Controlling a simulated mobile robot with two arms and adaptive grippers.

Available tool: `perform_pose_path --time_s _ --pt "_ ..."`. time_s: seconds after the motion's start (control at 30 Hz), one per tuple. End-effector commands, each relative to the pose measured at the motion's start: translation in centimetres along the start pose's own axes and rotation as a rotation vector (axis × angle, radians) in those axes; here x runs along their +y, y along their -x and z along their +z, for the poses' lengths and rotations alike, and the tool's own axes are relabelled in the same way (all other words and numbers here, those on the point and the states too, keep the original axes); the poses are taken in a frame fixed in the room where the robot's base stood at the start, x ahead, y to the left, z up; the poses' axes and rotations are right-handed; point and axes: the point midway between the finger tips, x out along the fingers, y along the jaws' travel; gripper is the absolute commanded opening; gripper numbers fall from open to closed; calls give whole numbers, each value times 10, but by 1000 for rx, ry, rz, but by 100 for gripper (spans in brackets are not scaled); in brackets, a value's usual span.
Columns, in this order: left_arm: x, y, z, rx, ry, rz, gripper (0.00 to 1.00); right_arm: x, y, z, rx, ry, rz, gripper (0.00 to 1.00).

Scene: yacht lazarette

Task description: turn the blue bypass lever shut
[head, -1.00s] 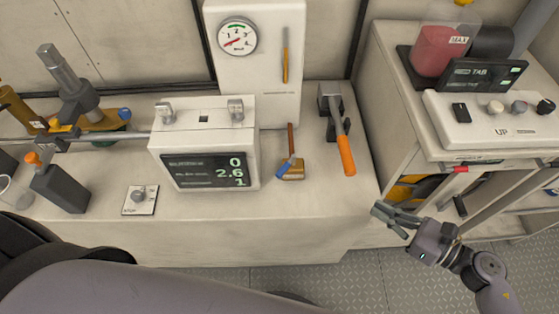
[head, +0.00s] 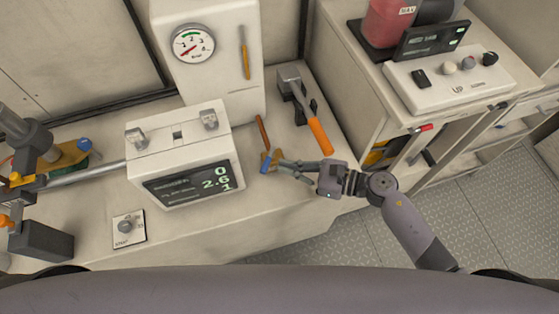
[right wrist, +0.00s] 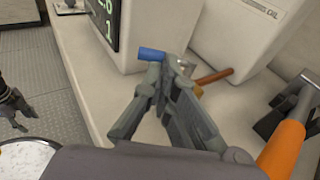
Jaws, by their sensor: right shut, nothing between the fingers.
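The blue lever (head: 265,166) sits on a small brass valve (head: 274,155) on the bench, just right of the white display box. A copper-coloured pipe runs back from the valve. In the right wrist view the blue lever (right wrist: 153,54) lies sideways, just beyond the fingertips. My right gripper (head: 284,173) is shut and empty, its fingertips close beside the lever and valve. In the right wrist view my right gripper (right wrist: 165,75) hides most of the valve; contact cannot be told. My left gripper is not in the head view; a dark jointed part at the wrist view's left edge may be it.
The white display box (head: 186,158) stands close left of the lever. An orange-handled tool (head: 320,136) lies right of the valve. A gauge panel (head: 212,60) rises behind. The bench front, right of the box, is clear.

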Motion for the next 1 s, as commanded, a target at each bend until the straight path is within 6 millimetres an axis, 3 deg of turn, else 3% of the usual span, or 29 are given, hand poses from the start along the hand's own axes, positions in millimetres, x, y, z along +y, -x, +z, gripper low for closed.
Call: perform_pose_path --time_s 0.23,0.63,1.0 --pt "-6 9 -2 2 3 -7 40 0 -23 1 -1 -1 0 0" --pt "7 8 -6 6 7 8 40 0 -25 0 0 0 0 0" --pt "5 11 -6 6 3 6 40 5 -35 2 -1 -8 -37 0"
